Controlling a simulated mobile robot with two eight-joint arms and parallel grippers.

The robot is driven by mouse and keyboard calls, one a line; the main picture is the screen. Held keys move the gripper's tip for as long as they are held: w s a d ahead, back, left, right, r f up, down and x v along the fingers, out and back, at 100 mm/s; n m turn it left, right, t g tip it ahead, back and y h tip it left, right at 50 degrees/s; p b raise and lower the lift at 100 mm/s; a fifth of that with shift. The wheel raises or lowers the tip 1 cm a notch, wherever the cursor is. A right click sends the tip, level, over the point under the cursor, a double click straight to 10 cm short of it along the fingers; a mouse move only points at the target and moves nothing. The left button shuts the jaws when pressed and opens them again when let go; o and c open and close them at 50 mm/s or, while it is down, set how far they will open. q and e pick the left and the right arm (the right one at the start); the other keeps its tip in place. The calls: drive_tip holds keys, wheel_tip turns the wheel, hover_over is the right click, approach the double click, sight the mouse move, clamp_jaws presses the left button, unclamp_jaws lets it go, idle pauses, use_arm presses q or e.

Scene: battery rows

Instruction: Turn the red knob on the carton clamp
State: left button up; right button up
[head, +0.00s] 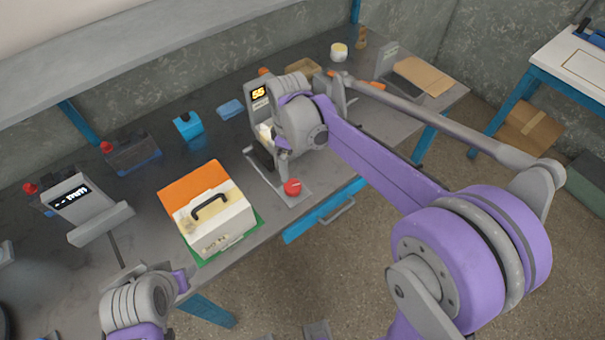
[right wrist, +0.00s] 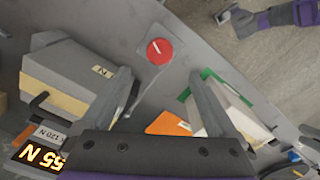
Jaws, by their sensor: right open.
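The red knob (head: 292,187) sits on the front of the carton clamp's grey base plate, near the bench's front edge. It also shows in the right wrist view (right wrist: 160,51), with a pale mark across its top. The clamp's display (head: 260,93) reads 55. A carton (right wrist: 70,78) stands beside the clamp's display in the right wrist view. My right gripper (head: 284,166) is above the clamp, just behind the knob. Its two fingers (right wrist: 163,85) are apart with nothing between them; the knob lies beyond the tips. My left gripper is not clear; only arm parts show at the bottom.
A grey device with a display (head: 78,208) is further left. Blue items and a cardboard piece (head: 423,75) lie on the bench. A blue drawer (head: 315,215) is below the knob.

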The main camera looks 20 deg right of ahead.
sight(292, 185)
wheel_tip(292, 185, down, 11)
drive_tip(key=shift+w+a+r+b, duration=0.1)
drive_tip(key=shift+b, duration=0.2)
idle(0.4)
drive_tip(key=c, duration=1.4)
drive_tip(key=shift+m+b, duration=0.3)
drive_tip(key=shift+m, duration=0.1)
